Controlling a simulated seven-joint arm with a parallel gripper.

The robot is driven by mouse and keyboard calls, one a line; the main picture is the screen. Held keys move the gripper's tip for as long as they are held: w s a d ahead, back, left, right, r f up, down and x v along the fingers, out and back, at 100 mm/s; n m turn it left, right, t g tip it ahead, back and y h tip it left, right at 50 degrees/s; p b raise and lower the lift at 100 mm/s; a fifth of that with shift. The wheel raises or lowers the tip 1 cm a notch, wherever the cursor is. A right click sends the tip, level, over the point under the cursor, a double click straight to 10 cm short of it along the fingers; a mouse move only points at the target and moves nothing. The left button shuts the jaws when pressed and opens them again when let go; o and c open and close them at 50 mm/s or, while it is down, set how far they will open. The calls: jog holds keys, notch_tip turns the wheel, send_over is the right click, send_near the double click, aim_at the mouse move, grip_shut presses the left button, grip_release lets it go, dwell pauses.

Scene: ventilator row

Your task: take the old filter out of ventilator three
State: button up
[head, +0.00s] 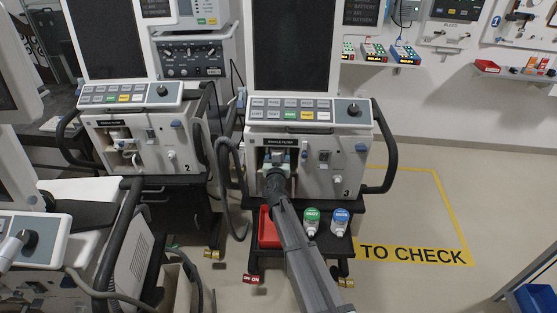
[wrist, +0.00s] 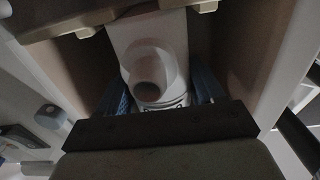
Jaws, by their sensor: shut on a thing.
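Ventilator three (head: 325,180), marked "3", stands in the middle of the head view. Its open filter bay is at the left of its front panel. My gripper (head: 276,162) reaches into this bay from the front. In the wrist view, a white filter (wrist: 173,40) with a round port facing the camera stands upright in the bay. The blue fingers of my gripper (wrist: 160,92) are on both sides of the filter, shut on it. The fingertips are mostly hidden behind the filter and the dark gripper body. I cannot tell whether the filter is still seated.
A red tray (head: 268,232), a green-capped bottle (head: 311,224) and a blue-capped bottle (head: 340,224) are on the shelf below. Ventilator two (head: 150,150) is at left. A yellow floor outline marked "TO CHECK" (head: 412,254) encloses clear floor at right.

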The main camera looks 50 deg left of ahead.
jog(key=shift+r, duration=0.6)
dwell(0.4)
jog(key=v, duration=1.3)
jog(key=shift+f, duration=0.1)
dwell(1.1)
